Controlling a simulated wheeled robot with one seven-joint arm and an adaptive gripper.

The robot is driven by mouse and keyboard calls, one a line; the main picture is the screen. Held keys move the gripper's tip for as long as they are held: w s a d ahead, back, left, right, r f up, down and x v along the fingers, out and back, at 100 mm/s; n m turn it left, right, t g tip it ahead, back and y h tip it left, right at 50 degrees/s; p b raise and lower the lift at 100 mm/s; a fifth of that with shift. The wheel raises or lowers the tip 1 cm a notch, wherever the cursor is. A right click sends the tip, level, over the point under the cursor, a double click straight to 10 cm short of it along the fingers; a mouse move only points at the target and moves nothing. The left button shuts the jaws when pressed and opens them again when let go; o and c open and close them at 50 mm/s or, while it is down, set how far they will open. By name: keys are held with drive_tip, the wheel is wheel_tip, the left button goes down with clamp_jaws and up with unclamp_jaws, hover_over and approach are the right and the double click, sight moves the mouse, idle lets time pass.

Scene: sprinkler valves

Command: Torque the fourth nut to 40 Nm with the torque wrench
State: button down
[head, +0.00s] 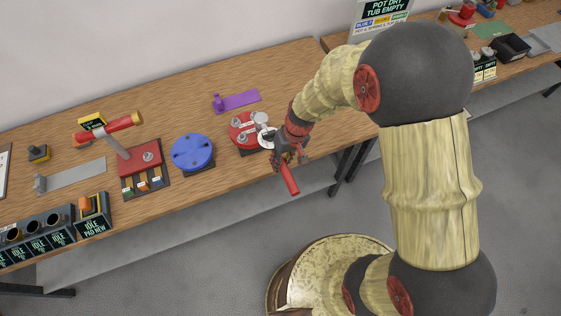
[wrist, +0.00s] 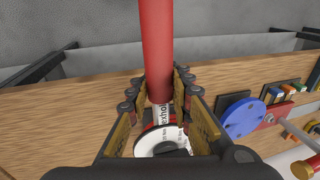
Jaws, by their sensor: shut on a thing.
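My gripper (head: 284,150) is shut on a red-handled tool, which I take for the torque wrench (head: 290,180). Its handle sticks out over the table's front edge. In the wrist view the red handle (wrist: 155,45) runs up from between the fingers (wrist: 157,88), with a pale lettered shaft below it. A red round flange (head: 238,145) with silver nuts sits on the table beside my gripper, which partly covers it. The tool's head is hard to make out there, so I cannot tell whether it sits on a nut or which nut is the fourth.
A blue disc (head: 192,150) stands left of the flange. Farther left is a red block (head: 147,160) with a post and red crossbar (head: 110,128). A purple tool (head: 237,101) lies behind. Black IDLE-labelled boxes (head: 35,235) line the front left edge.

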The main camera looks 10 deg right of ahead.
drive_tip(key=shift+w+f+b, duration=0.1)
drive_tip(key=shift+f+b, duration=0.8)
drive_tip(key=shift+f, duration=0.1)
drive_tip(key=shift+s+a+m+p, duration=0.15)
drive_tip(key=shift+a+m+p, duration=0.1)
drive_tip(key=shift+a+m, duration=0.55)
drive_tip(key=shift+s+a+m+p, duration=0.15)
drive_tip(key=shift+a+m+p, duration=0.2)
drive_tip(key=shift+a, duration=0.75)
drive_tip(key=shift+a+f+m+t+p, duration=0.1)
drive_tip(key=shift+a+m+t+p, duration=0.4)
drive_tip(key=shift+a+m+p, duration=0.9)
idle(1.0)
drive_tip(key=shift+d+n+b, duration=0.45)
drive_tip(key=shift+n+b, duration=0.3)
drive_tip(key=shift+b, duration=0.7)
drive_tip(key=shift+r, duration=0.2)
